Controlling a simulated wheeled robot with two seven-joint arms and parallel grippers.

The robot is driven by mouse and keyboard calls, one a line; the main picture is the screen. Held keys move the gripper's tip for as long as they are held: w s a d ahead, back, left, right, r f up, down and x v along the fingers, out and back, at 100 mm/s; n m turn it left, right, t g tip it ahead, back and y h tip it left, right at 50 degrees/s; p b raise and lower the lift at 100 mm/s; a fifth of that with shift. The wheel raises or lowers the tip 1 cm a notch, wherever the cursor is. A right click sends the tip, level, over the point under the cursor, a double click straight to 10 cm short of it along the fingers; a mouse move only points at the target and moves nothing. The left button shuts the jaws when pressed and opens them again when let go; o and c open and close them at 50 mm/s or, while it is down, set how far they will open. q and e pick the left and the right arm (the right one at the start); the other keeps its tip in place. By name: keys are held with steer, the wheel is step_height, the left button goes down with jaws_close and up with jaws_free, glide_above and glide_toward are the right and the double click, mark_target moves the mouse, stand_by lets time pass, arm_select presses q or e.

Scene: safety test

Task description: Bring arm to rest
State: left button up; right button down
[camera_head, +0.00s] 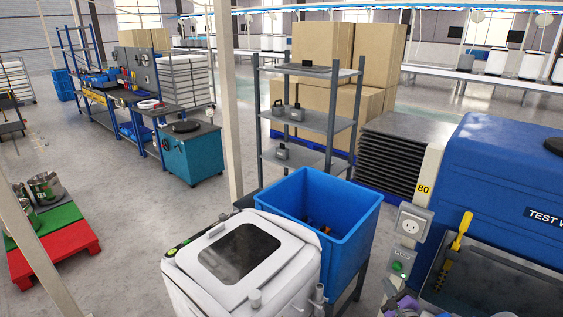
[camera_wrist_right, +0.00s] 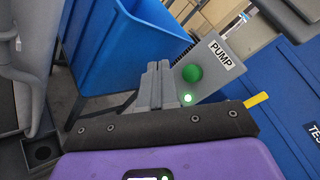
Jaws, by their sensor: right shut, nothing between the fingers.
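My right gripper (camera_head: 392,290) shows only in part at the bottom edge of the head view, with purple on it, just below a grey switch box (camera_head: 400,262). In the right wrist view its two grey fingers (camera_wrist_right: 156,84) are together with nothing between them. They are in front of or beside the grey box marked PUMP (camera_wrist_right: 212,62), which has a green button (camera_wrist_right: 192,73) and a lit green lamp (camera_wrist_right: 187,98). I cannot tell whether the fingers touch the box. My left gripper is in neither view.
A blue bin (camera_head: 340,215) stands behind a white washer-like machine (camera_head: 185,272). A blue test machine (camera_head: 500,170) with a yellow-handled tool (camera_head: 461,232) is at right. A grey socket box (camera_head: 411,222) is above the switch box.

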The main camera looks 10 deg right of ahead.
steer(key=s+a+f+n+g+y, duration=0.25)
steer(key=a+f+n+g, duration=0.2)
steer(key=a+f, duration=0.45)
steer(key=s+a+f+n+g+y, duration=0.25)
steer(key=a+f+n, duration=0.35)
steer(key=a, duration=0.5)
steer(key=s+a+f+n+g, duration=0.3)
steer(key=s+a+n+g, duration=0.2)
steer(key=s, duration=0.5)
steer(key=s+a+f+n+g+y, duration=0.1)
steer(key=s+a+f+n+g, duration=0.2)
steer(key=s+a+n, duration=0.6)
steer(key=shift+s+a+f+g, duration=0.4)
steer(key=shift+s+g, duration=0.5)
steer(key=shift+s, duration=0.35)
